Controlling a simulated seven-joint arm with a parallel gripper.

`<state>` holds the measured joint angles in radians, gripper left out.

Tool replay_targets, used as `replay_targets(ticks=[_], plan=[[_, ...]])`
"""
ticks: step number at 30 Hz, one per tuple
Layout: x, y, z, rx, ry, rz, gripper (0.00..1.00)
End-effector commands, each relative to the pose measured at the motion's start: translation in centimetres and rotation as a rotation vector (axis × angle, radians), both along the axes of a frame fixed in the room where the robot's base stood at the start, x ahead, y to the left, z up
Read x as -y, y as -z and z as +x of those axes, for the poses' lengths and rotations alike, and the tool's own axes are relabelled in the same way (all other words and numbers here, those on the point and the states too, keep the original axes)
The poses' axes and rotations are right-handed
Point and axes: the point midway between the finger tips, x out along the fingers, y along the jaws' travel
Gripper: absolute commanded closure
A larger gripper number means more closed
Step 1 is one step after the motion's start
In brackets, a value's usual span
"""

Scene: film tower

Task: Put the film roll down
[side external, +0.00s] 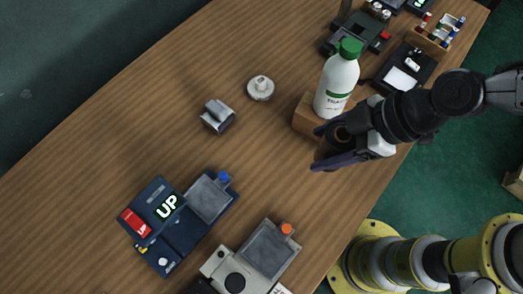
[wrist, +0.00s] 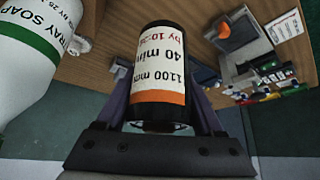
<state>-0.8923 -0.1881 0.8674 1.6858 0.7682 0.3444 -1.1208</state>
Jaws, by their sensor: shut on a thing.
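The film roll (wrist: 160,65) is a dark cylinder with a white and orange printed label. It fills the middle of the wrist view, between the two fingers of my gripper (wrist: 161,100), which is shut on it. In the side view my gripper (side external: 325,147) is near the right edge of the table, in front of a wooden block. The roll is mostly hidden there by the gripper.
A white bottle with a green cap (side external: 338,86) stands close beside my gripper, by the wooden block (side external: 306,114). A blue device reading UP (side external: 167,206), a grey device (side external: 268,248), a small metal piece (side external: 217,117) and a pale round knob (side external: 260,88) are on the table (side external: 90,170). The table's left is clear.

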Motion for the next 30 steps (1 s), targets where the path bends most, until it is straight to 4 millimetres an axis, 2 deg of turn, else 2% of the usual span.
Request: replay_targets(ticks=[5,20,24,30], plan=[[-0.6,1.2,0.4,0.001,0.001,0.001,0.98],[-7.6,4.9,4.8,0.001,0.001,0.001,0.98],[-9.4,7.5,5.9,-0.002,0.001,-0.002,0.98],[-11.1,9.6,7.0,0.002,0.001,0.002,0.98]])
